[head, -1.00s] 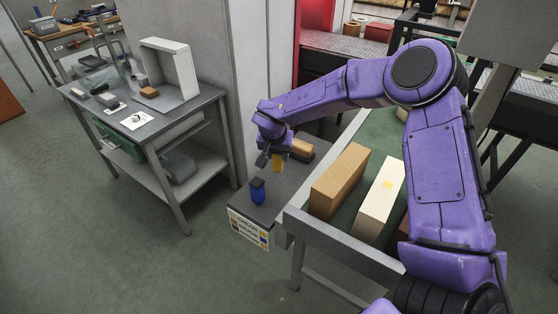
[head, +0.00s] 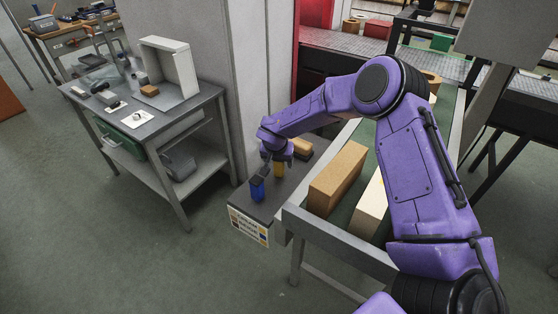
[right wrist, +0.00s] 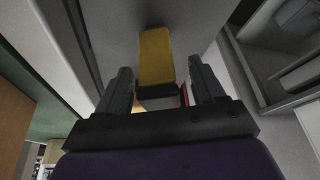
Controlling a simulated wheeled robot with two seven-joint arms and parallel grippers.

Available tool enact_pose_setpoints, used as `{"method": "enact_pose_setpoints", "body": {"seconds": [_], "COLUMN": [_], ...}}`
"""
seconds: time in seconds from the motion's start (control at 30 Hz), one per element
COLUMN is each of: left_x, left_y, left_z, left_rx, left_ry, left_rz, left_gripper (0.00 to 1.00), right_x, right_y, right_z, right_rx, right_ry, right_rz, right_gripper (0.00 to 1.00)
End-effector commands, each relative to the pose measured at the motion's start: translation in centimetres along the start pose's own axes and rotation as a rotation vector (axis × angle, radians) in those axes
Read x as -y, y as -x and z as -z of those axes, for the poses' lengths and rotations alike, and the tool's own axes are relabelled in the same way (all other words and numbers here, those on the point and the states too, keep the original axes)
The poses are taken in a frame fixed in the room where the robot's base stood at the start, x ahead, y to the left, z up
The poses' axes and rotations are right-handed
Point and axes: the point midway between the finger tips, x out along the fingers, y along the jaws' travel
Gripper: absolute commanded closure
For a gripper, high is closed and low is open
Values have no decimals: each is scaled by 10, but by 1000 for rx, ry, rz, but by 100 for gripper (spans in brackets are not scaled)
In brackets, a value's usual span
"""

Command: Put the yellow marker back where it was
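The yellow marker (head: 281,168) is a small upright block below my right gripper (head: 275,152), over the dark top of a low stand (head: 297,178). A blue marker (head: 257,188) with a dark top stands nearer the front edge. My left gripper is not in view.
A tan block (head: 301,147) lies behind the yellow marker. A labelled panel (head: 248,226) is on the stand's front. To the right, a conveyor (head: 345,244) carries a brown box (head: 338,178) and a cream box (head: 371,209). A grey pillar (head: 262,80) rises behind; a workbench (head: 185,112) stands left.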

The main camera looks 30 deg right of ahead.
Motion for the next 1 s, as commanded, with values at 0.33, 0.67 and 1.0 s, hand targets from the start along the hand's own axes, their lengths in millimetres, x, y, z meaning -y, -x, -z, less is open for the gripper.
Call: {"method": "enact_pose_setpoints", "body": {"seconds": [0.33, 0.67, 1.0], "left_x": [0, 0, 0], "left_y": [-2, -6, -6], "left_z": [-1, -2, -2], "left_rx": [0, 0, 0], "left_ry": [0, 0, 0], "left_rz": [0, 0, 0], "left_gripper": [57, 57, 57], "right_x": [1, 0, 0], "right_y": [29, 108, 124], "right_z": [2, 2, 1], "right_rx": [-1, -2, 0], "right_ry": [-2, 0, 1], "right_rz": [4, 2, 0], "right_gripper": [32, 32, 32]}}
